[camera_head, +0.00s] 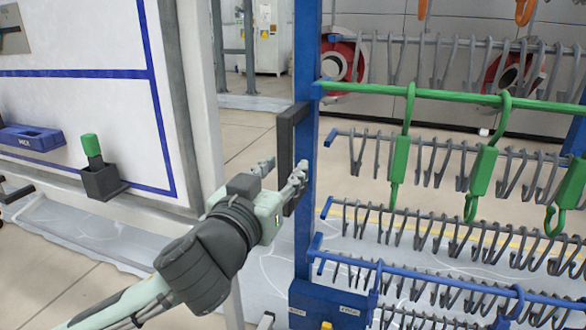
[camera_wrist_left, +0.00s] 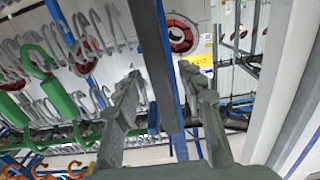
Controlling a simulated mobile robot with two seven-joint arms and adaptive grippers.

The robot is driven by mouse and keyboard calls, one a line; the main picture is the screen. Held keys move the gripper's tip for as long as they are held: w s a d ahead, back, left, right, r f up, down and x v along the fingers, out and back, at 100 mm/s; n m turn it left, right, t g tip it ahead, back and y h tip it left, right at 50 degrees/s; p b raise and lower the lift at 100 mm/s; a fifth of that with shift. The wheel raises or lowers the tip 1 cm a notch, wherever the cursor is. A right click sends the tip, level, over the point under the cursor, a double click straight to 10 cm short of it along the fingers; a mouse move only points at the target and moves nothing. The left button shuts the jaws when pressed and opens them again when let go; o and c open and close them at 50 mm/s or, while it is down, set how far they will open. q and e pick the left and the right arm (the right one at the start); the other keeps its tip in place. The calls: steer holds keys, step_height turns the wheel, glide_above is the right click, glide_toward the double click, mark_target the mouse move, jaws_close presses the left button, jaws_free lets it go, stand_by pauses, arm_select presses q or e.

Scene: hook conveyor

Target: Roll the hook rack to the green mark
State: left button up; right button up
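The hook rack is a tall blue frame (camera_head: 306,60) with grey, green and orange hooks on several rails; it fills the right of the head view. A dark vertical handle (camera_head: 284,135) is fixed to the left side of its post. My left gripper (camera_head: 281,170) is at the handle's lower part, with its fingers apart on either side. In the left wrist view the gripper (camera_wrist_left: 162,88) is open, and the dark handle bar (camera_wrist_left: 153,60) runs between the fingers; contact cannot be told. No green floor mark is visible, and my right gripper is out of view.
A white wall panel (camera_head: 75,105) with blue strips stands close on the left. It carries a blue tray (camera_head: 30,137) and a dark holder (camera_head: 101,183) with a green-topped item. Tiled floor shows behind the rack, with a yellow line beyond the hooks.

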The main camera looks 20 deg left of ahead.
arm_select(q)
steer(key=shift+w+f, duration=0.1)
steer(key=shift+w, duration=0.1)
steer(key=w, duration=0.4)
steer(key=shift+w+d, duration=0.1)
steer(key=shift+w, duration=0.4)
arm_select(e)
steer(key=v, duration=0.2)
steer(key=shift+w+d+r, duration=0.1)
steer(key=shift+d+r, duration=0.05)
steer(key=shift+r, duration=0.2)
arm_select(q)
jaws_close()
